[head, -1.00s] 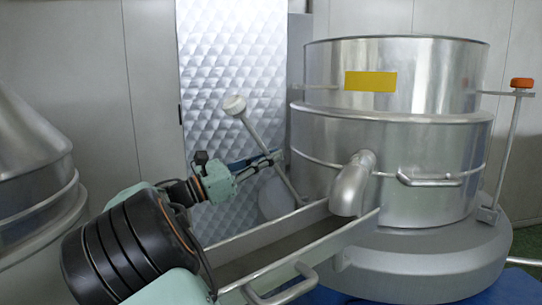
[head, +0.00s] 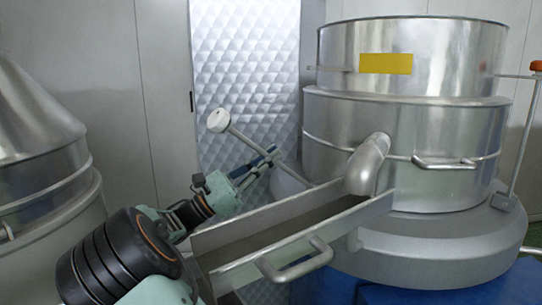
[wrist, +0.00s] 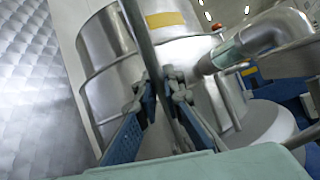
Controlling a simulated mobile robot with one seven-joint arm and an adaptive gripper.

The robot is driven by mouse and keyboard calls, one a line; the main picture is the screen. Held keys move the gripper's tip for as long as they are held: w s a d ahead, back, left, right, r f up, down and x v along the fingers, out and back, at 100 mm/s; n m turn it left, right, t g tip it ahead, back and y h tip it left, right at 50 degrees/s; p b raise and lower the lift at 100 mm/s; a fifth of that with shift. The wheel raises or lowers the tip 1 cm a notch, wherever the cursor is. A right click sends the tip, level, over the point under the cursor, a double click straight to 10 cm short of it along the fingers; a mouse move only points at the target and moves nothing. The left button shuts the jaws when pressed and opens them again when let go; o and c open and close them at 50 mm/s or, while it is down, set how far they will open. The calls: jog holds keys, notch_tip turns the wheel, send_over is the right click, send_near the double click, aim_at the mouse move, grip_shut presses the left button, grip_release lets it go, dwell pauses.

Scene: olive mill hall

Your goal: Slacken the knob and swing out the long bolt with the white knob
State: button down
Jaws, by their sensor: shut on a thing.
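The long bolt with the white knob (head: 218,120) leans far out to the left of the steel sieve drum (head: 405,140). Its rod slopes down to the right, and its lower end is hidden behind the chute. My gripper (head: 268,158) is shut on the rod, partway below the knob. In the wrist view the bolt's rod (wrist: 145,40) runs between the blue fingers of my gripper (wrist: 163,88). The knob itself is out of that view. The bolt's upper part is clear of the bracket (head: 335,69) on the drum's upper ring.
A steel spout (head: 367,165) empties over a sloping chute (head: 225,238) with a handle, close under my arm. Another bolt with an orange knob (head: 537,66) stands upright at the drum's right. A conical steel vessel (head: 35,115) stands at the left. A quilted metal panel (head: 245,65) is behind.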

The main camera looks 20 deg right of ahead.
jog(key=c, duration=2)
grip_release()
jog(key=shift+a, duration=0.1)
jog(key=shift+t, duration=0.3)
jog(key=v, duration=0.7)
jog(key=shift+a, duration=0.25)
jog(key=shift+f, duration=0.15)
